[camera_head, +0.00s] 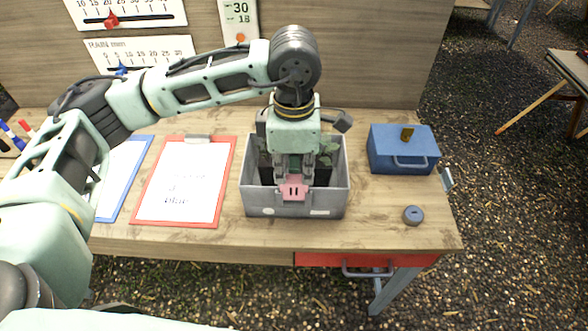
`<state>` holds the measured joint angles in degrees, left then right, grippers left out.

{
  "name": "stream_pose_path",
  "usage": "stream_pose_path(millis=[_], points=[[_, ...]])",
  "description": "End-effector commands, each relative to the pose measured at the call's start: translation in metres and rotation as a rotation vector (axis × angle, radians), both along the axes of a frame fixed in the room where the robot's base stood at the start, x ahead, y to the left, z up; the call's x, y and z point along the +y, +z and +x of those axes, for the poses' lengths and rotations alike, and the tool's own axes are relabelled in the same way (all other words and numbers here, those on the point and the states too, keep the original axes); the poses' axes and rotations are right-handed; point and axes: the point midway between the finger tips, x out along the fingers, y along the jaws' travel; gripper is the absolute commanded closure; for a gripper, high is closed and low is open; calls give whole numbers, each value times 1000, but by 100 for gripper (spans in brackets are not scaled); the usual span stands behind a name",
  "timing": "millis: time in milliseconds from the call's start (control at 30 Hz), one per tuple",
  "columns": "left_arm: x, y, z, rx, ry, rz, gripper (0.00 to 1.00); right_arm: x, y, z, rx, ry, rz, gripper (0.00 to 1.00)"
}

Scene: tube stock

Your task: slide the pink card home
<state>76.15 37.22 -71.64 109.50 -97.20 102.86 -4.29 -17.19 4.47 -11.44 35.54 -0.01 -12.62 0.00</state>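The pink card (292,190) is small, with two dark marks on its face, and shows inside the grey box (256,200) near its front wall. My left gripper (293,175) points down into the box from above. Its fingers meet the upper part of the card, one on each side, and look shut on it. The card's lower edge is close to the box's front rim; I cannot tell whether it touches anything below. Dark and green items stand in the box behind the fingers, partly hidden. My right gripper is not in view.
A red clipboard (181,208) and a blue one (111,206) lie left of the box. A blue case (385,157) and a round grey-blue roll (412,215) are on the right. The bench top (375,205) between box and roll is clear. A red drawer (320,259) is below.

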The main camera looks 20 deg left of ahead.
Motion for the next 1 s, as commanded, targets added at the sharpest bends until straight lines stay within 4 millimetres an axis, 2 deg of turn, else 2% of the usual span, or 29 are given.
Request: stream_pose_path(millis=[67, 367, 767, 867, 1000], points=[[0, 0, 0, 0, 0, 0, 100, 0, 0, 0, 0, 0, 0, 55], [0, 0, 0, 0, 0, 0, 74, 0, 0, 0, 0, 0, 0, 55], [0, 5, 0, -1, 0, 0, 73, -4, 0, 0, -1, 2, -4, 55], [-1, 19, 1, -4, 0, -2, 73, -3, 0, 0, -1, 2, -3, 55], [0, 48, 1, -5, 1, -2, 73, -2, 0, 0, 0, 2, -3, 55]])
